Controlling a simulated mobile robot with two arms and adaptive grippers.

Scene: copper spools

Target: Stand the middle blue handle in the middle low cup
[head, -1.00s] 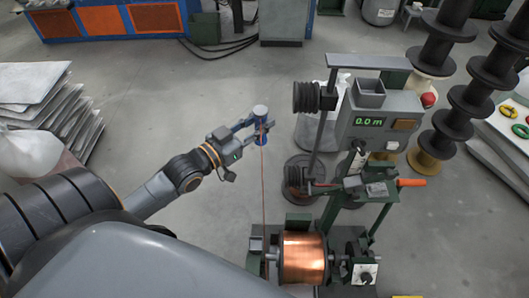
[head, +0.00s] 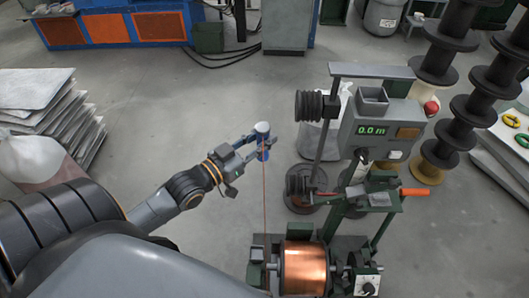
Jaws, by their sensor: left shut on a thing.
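The blue handle (head: 262,146) has a pale blue-grey top and stands nearly upright in the air. My left gripper (head: 260,147) is shut around its middle. A thin copper wire (head: 265,200) runs from the handle straight down toward the left side of the copper spool (head: 304,268). A grey open-topped square cup (head: 373,100) sits on top of the machine's meter box, to the right of the handle and apart from it. I cannot tell which part is the middle low cup. My right gripper is not in view.
The green machine frame (head: 376,216) holds a meter (head: 371,131) reading 0.0 m and an orange lever (head: 414,191). Black spool stacks (head: 468,105) stand at the right. Stacked sheets (head: 50,112) lie at the left. The floor around the handle is clear.

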